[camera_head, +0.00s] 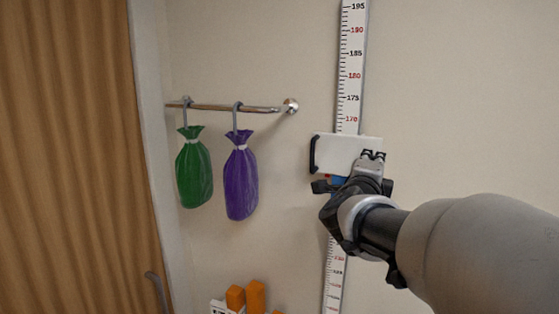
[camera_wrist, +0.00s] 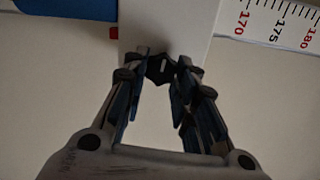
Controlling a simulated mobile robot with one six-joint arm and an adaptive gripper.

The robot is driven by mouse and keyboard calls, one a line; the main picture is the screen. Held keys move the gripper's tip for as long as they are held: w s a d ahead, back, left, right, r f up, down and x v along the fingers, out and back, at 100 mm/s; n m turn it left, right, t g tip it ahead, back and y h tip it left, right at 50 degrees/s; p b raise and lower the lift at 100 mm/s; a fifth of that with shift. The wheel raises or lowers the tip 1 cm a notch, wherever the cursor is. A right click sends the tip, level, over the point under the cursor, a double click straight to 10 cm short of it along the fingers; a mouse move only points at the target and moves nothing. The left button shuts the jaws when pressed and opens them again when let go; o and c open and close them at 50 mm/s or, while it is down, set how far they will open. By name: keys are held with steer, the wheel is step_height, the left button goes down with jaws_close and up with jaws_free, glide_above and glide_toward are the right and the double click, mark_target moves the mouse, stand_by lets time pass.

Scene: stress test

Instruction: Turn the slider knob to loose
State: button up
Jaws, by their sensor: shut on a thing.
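A tall measuring scale (camera_head: 348,72) with red and black numbers is fixed upright on the wall. A white slider block (camera_head: 338,153) with a black edge piece sits on it, below the 170 mark. My gripper (camera_head: 372,156) is at the block's right part and hides some of it. In the wrist view, a black knob (camera_wrist: 160,68) with a pale line on its face lies between my fingertips (camera_wrist: 160,72), on the white slider (camera_wrist: 165,25). The fingers are closed around the knob.
A metal rail (camera_head: 225,107) at the left holds a green bag (camera_head: 193,170) and a purple bag (camera_head: 240,180) on hooks. A wooden door (camera_head: 65,150) is at the far left. Orange boxes (camera_head: 256,297) stand low. The wall right of the scale is bare.

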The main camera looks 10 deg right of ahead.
steer(key=shift+n, duration=0.7)
steer(key=o, duration=1.1)
steer(key=shift+c, duration=0.2)
steer(key=v, duration=1.2)
